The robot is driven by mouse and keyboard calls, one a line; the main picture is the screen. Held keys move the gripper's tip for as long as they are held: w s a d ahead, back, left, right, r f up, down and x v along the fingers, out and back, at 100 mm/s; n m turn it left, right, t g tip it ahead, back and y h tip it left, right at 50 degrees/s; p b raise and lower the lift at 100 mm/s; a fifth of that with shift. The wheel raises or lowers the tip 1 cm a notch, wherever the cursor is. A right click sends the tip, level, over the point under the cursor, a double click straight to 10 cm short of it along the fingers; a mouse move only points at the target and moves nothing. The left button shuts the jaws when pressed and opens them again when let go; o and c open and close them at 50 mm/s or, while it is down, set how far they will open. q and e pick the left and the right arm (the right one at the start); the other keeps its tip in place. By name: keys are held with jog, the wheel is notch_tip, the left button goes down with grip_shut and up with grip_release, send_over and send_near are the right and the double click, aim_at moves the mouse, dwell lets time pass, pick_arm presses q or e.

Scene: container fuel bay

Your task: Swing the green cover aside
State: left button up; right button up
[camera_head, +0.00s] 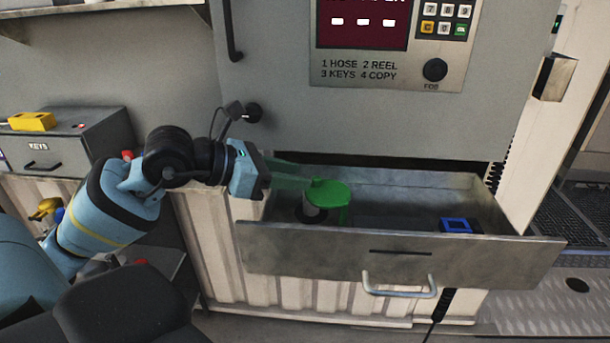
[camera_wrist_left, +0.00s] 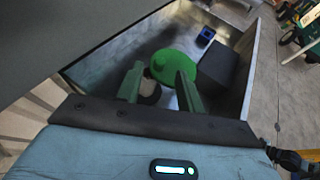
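The green cover (camera_head: 328,193) is a rounded flat lid with a small raised knob and a downturned tab, in the left part of the open metal drawer (camera_head: 340,257). It sits over a pale cylinder on a dark round base. In the left wrist view the cover (camera_wrist_left: 174,66) shows just beyond and between the fingertips. My left gripper (camera_head: 305,176) reaches in from the left over the drawer's left side. Its fingers are apart in the left wrist view (camera_wrist_left: 160,72). I cannot tell whether a finger touches the cover. My right gripper is not in view.
A blue square piece (camera_head: 456,226) lies at the drawer's right, near a dark block (camera_wrist_left: 224,72). The drawer's front wall and handle (camera_head: 400,290) stick out. A grey cabinet with a keypad panel (camera_head: 395,45) stands above. A grey keys box (camera_head: 70,140) is at left.

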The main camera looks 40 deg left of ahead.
aim_at(315, 178)
pick_arm(q)
jog(key=shift+x, duration=1.7)
grip_shut()
